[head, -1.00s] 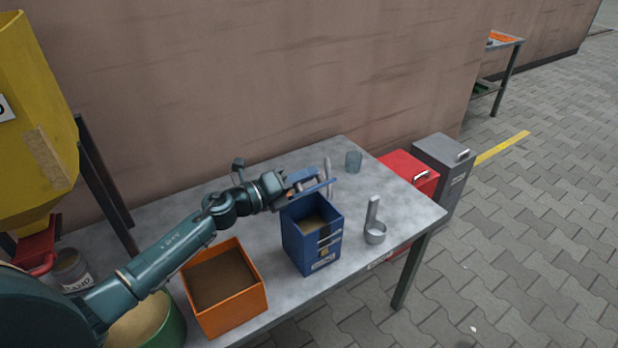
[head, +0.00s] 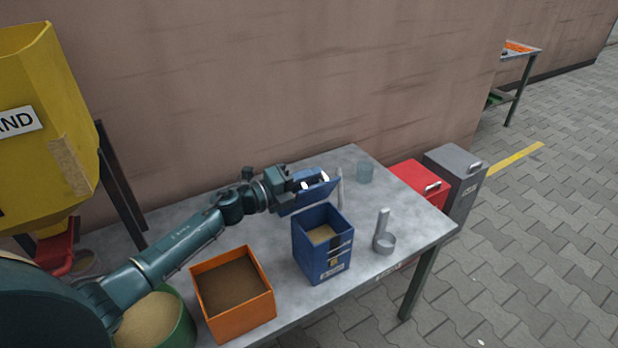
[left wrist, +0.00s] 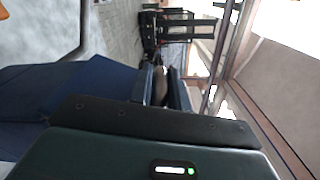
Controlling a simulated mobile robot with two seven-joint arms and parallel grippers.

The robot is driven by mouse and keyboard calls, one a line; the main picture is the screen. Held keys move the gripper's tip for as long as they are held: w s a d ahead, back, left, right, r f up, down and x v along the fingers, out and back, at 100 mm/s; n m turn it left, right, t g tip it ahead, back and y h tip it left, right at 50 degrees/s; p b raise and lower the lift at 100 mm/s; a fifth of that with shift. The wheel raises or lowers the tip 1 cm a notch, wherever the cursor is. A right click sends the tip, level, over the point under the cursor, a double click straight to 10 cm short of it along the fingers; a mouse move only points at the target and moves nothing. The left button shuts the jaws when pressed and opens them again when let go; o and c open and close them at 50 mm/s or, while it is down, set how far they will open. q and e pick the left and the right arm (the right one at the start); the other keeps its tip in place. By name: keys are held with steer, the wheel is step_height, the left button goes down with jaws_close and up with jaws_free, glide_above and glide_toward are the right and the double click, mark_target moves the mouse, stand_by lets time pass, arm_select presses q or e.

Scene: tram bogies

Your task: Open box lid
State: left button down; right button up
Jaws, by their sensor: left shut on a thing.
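The blue box (head: 311,261) stands on the table with its top open, and sand-coloured material shows inside. Its blue lid (head: 303,202) is raised and tilted above the box's back edge. I cannot tell whether it still joins the box there. My left gripper (head: 314,182) is shut on the lid, behind and above the box. In the left wrist view, the blue lid (left wrist: 70,88) fills the left side, and the gripper's fingers (left wrist: 163,86) show in the middle. My right gripper is not in view.
An orange box (head: 235,326) and a green tub (head: 184,335) stand left. A wall (head: 290,80) rises behind.

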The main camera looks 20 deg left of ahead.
arm_select(q)
steer(key=c, duration=1.4)
jaws_free()
steer(key=shift+r, duration=0.1)
steer(key=shift+o, duration=0.2)
steer(key=b+v, duration=0.1)
steer(key=v, duration=1.2)
